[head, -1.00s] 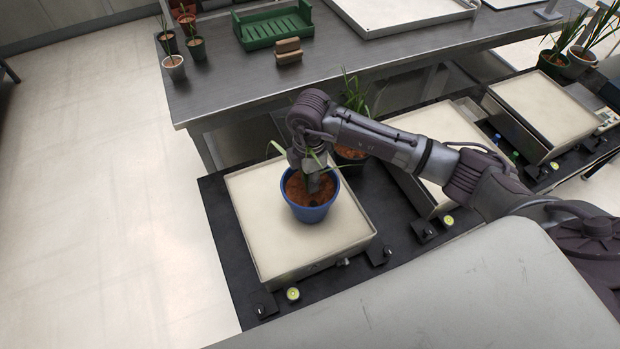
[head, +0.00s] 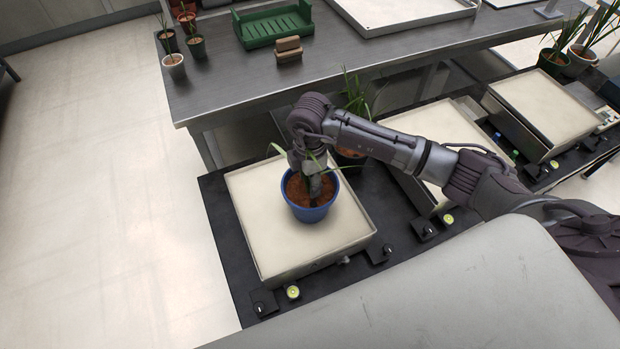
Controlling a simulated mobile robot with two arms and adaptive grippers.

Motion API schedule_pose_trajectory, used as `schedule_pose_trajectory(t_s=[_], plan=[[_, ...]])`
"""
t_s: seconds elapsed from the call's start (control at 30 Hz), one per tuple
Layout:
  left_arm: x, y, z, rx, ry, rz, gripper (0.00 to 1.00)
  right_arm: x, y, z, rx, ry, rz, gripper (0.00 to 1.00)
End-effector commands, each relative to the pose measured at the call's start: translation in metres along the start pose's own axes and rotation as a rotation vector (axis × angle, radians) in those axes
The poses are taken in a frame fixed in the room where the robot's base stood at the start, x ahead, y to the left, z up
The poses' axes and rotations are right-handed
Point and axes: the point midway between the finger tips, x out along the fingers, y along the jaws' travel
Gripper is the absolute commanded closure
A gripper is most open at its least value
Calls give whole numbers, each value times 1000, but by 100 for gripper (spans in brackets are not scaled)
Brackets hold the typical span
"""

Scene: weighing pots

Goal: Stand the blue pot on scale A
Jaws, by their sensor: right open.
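The blue pot (head: 312,212) holds brown soil and a green plant. It stands upright on the cream top of the leftmost scale (head: 262,243); no letter is readable on this scale. My right gripper (head: 316,186) reaches down over the pot from above, its fingers at the soil and plant stem. It is open. Its fingertips are partly hidden by the leaves and the wrist. My left gripper is not in view.
Two more scales, the middle one (head: 440,130) and the right one (head: 540,105), lie to the right. The metal bench (head: 225,95) behind holds small pots and a green tray (head: 275,24).

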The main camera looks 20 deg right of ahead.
Motion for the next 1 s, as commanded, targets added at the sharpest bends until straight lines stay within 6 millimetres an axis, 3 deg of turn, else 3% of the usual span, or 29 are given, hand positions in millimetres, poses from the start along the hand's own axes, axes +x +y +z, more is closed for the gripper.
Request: schedule_pose_trajectory(t_s=[0.17, 0.4, 0.6, 0.8, 1.0], plan=[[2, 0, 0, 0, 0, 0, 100, -22, 1, 0, -1, 2, 4, 49], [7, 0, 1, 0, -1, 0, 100, -74, 2, 0, 0, 1, 7, 49], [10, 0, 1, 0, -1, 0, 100, -108, 1, 0, 1, 1, 4, 49], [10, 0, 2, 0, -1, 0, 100, -121, 0, 0, 0, 1, 1, 49], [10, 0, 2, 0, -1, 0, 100, -122, 0, 0, 0, 0, 1, 49]])
